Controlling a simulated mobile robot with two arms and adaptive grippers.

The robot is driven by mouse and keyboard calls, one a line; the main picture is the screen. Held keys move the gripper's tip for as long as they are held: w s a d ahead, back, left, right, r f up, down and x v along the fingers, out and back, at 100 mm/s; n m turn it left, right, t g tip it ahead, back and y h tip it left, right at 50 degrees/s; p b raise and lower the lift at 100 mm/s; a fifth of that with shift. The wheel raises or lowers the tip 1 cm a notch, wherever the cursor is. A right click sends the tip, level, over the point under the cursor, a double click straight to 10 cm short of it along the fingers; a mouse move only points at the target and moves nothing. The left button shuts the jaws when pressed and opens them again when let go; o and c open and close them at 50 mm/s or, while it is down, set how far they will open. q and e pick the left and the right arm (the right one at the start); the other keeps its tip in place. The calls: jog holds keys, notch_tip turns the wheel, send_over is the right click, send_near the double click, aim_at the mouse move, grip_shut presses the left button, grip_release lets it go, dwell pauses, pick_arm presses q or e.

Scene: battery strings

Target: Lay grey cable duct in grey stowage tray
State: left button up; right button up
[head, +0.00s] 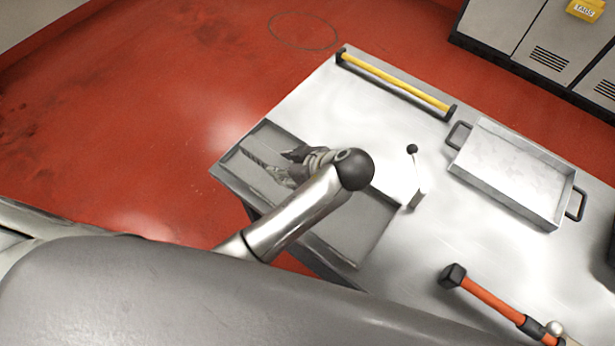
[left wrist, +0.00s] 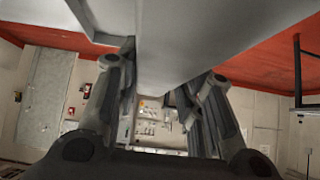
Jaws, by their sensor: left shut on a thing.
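The grey stowage tray (head: 345,240) is a shallow, dark grey tray at the left end of the metal table in the head view. My left gripper (head: 288,165) is over the tray's left part, shut on the grey cable duct (head: 254,158). In the left wrist view, the duct (left wrist: 180,45) is a broad, smooth grey bar between the two fingers (left wrist: 160,95). I cannot tell whether the duct touches the tray floor. My right gripper is not in view.
On the table are a yellow bar with black ends (head: 395,83), a small black-knobbed lever (head: 417,190), a metal pan with two handles (head: 500,205) and an orange-handled tool (head: 490,298). Grey cabinets (head: 545,45) stand beyond. The table's middle has bare room.

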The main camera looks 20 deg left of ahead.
pick_arm(q)
jog(key=w+d+f, duration=0.1)
jog(key=d+f, duration=0.1)
jog(key=f, duration=0.1)
jog(key=w+d+f, duration=0.1)
jog(key=f, duration=0.1)
jog(key=shift+w+d+p, duration=0.2)
jog(key=shift+w+p, duration=0.1)
jog(key=shift+w, duration=0.05)
jog(key=shift+w+d+f, duration=0.3)
jog(key=shift+f, duration=0.5)
jog(key=shift+f+p, duration=0.5)
jog(key=shift+f, duration=0.75)
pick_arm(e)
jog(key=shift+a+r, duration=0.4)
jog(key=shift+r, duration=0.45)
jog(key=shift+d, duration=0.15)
pick_arm(q)
jog(key=o, duration=1.1)
jog(key=shift+f, duration=0.1)
